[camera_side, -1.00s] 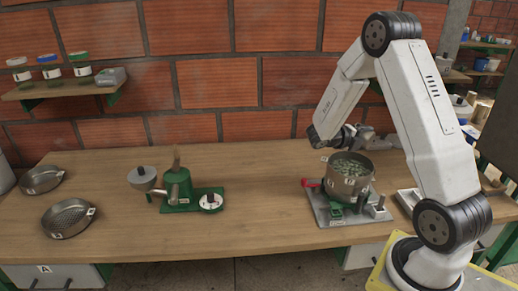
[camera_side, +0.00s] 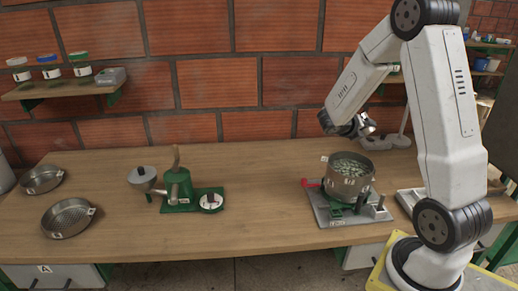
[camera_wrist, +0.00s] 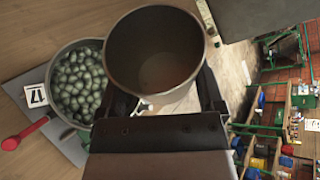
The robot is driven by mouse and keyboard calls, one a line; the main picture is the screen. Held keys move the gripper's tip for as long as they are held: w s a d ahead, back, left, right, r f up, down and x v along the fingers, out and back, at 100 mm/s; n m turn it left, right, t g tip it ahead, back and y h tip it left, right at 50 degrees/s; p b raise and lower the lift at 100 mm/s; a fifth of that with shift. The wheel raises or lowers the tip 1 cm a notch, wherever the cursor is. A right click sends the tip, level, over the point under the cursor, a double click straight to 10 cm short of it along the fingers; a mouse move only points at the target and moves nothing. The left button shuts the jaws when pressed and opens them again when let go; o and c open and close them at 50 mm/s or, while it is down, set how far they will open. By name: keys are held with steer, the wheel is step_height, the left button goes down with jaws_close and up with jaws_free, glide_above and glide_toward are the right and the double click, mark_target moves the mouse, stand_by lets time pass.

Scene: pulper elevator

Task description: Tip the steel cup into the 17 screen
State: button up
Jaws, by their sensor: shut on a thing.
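The steel cup (camera_wrist: 155,55) is between my gripper's fingers in the wrist view. I see into its open mouth; the inside looks empty, with a brownish bottom. My gripper (camera_wrist: 160,105) is shut on it. In the side view my gripper (camera_side: 364,127) is above and behind the screen, and the cup there is small and hard to make out. The 17 screen (camera_side: 348,190) is a round metal pan holding many grey-green beans (camera_wrist: 78,85). Its white 17 tag (camera_wrist: 36,96) shows in the wrist view, where the cup's rim overlaps the screen's right edge.
The screen sits on a grey base plate (camera_side: 325,213) with a red handle (camera_side: 311,183). A green hand mill (camera_side: 177,185) stands mid-table. Two shallow screens (camera_side: 68,218) (camera_side: 42,180) lie at the left. Bare wood lies between the mill and the base plate.

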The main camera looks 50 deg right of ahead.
steer(key=shift+r, duration=0.1)
steer(key=shift+w+r+m+t, duration=0.3)
steer(key=shift+r+m+t, duration=0.35)
steer(key=shift+m, duration=0.1)
steer(key=shift+w+r+m+t, duration=0.3)
steer(key=shift+r+m+t, duration=0.3)
steer(key=shift+m, duration=0.1)
steer(key=shift+w+r+m+t, duration=0.3)
steer(key=shift+r+m+t, duration=0.35)
steer(key=shift+m, duration=0.1)
steer(key=shift+m+t+h, duration=0.3)
steer(key=shift+m+t, duration=0.4)
steer(key=shift+m, duration=0.1)
steer(key=shift+w+d+r, duration=0.1)
steer(key=shift+w+r, duration=0.15)
steer(key=shift+r, duration=0.95)
steer(key=shift+w+r, duration=0.2)
steer(key=shift+r, duration=0.95)
